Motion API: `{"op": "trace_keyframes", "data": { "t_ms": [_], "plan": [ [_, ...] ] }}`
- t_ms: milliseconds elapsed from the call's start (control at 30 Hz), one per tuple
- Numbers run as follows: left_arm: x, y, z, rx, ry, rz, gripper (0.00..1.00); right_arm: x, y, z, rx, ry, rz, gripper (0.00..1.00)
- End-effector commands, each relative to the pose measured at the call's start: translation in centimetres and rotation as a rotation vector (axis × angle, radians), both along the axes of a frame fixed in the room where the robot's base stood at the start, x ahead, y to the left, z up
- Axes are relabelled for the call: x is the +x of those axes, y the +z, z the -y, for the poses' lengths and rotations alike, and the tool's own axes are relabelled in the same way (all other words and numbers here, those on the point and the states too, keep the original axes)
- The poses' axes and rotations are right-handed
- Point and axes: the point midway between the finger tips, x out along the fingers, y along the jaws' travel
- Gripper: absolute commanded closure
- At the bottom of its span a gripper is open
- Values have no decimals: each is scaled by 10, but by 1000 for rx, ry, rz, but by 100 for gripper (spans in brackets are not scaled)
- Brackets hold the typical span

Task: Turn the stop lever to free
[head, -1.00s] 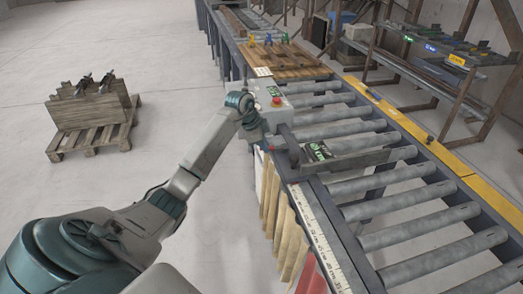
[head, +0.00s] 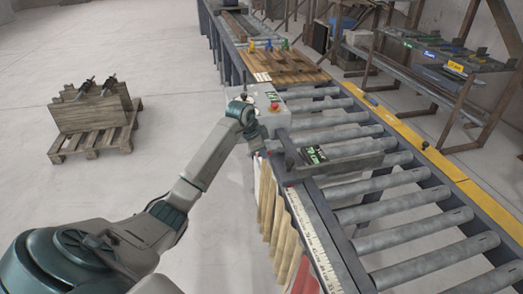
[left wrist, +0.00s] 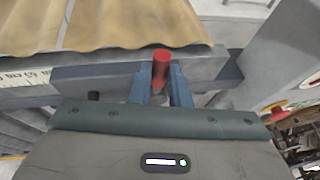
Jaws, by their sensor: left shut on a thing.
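The stop lever (left wrist: 161,66) has a red end and shows at the centre of the left wrist view. My left gripper (left wrist: 160,88) is shut on it, with one blue finger on each side. In the head view my left gripper (head: 262,150) is at the near left edge of the conveyor, and the lever is mostly hidden there. The stop, a grey bar with a dark label panel (head: 313,154), lies across the rollers just right of the gripper. The label is too small to read. My right gripper is not in view.
A grey control box (head: 266,101) with a red button (head: 275,105) stands just beyond the gripper. A white scale (head: 312,235) runs along the near rail, with tan corrugated sheets (head: 272,205) hanging below it. A pallet with wooden blocks (head: 92,125) stands on open floor at left.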

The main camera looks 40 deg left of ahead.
Motion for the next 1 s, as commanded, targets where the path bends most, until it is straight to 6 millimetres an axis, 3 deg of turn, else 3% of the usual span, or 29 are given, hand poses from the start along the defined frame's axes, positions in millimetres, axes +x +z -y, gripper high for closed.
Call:
{"op": "trace_keyframes", "data": {
  "t_ms": [33, 133, 533, 1000],
  "plan": [
    [1, 1, 1, -2, -1, 3, 80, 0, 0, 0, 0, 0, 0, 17],
    [0, 0, 1, -2, -1, 2, 62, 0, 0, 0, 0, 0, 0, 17],
    [-3, 7, -2, 1, 0, 2, 62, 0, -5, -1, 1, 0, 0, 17],
    [-38, 84, -8, 2, -1, 4, 62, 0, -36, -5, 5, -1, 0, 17]
  ]
}}
